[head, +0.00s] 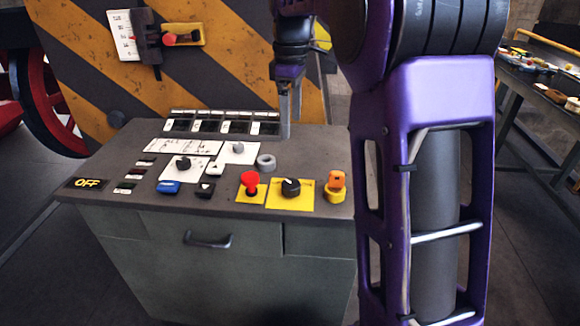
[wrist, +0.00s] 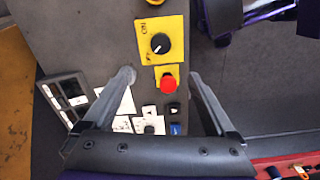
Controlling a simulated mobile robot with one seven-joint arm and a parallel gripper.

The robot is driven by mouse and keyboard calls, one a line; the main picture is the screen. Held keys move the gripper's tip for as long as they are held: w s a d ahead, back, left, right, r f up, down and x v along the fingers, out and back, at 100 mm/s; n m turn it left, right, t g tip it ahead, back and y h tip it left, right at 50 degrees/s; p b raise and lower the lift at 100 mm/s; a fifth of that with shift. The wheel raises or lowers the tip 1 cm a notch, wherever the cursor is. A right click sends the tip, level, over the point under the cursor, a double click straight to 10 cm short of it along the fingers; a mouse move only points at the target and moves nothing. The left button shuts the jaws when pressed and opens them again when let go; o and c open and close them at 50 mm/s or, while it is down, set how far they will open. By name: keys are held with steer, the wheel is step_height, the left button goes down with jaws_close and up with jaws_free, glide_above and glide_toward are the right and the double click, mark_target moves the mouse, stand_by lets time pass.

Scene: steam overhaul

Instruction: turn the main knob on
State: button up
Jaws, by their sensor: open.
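A round black knob (head: 291,187) sits on a yellow plate (head: 303,203) near the console's front edge. In the wrist view the knob (wrist: 160,43) shows beyond my fingertips, with small lettering on its plate that looks like ON and OFF. A small light mark is on the knob; its exact direction is hard to tell. My gripper (wrist: 163,77) is open and empty, its fingers wide apart. In the head view my gripper (head: 285,130) hangs above the back of the console, pointing down, apart from the knob.
A red knob (head: 250,183) on a yellow plate is left of the black knob, an orange switch (head: 336,183) right. A grey ring (head: 265,162), blue switch (head: 168,187) and OFF display (head: 87,183) share the console (head: 215,208). A striped panel (head: 215,60) stands behind.

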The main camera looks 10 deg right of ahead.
mark_target(291, 184)
step_height(291, 184, down, 17)
steer(key=b, duration=0.3)
steer(key=shift+s, duration=0.1)
steer(key=shift+c, duration=0.2)
steer(key=c, duration=1.3)
